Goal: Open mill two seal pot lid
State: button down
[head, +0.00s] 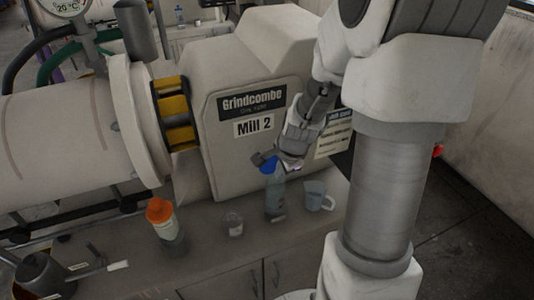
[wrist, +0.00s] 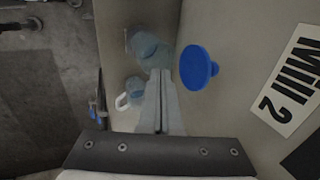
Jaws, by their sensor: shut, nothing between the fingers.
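A clear bluish pot (head: 275,198) stands on the counter against Mill 2, and I take it to be the seal pot. A blue round lid-like part (head: 268,163) shows at its top, with a small dark piece beside it. In the wrist view the blue disc (wrist: 197,67) is just right of my fingertips, and the pot (wrist: 147,48) is partly behind them. I cannot tell whether the blue part is seated on the pot or raised from it. My gripper (head: 287,161) is shut and empty, close beside the blue part; its fingers also show in the wrist view (wrist: 160,75).
A clear jug (head: 318,196) with a handle stands right of the pot. A small glass jar (head: 233,223) and an orange-capped bottle (head: 165,224) stand to the left on the counter (head: 203,255). The white Mill 2 housing (head: 225,160) rises behind them.

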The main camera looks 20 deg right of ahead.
aim_at(271, 162)
jog(key=shift+w+f+p, duration=0.15)
jog(key=shift+w+p, duration=0.4)
jog(key=shift+w, duration=1.5)
jog(key=shift+w+r+p, duration=0.15)
jog(key=shift+r+p, duration=0.1)
jog(key=shift+p, duration=0.3)
jog(key=shift+w+a+r+g+p, duration=0.1)
jog(key=shift+w+g+p, duration=0.2)
jog(key=shift+g+p, duration=0.4)
jog(key=shift+w+f, duration=0.2)
jog(key=shift+w, duration=0.35)
jog(key=shift+s, duration=0.1)
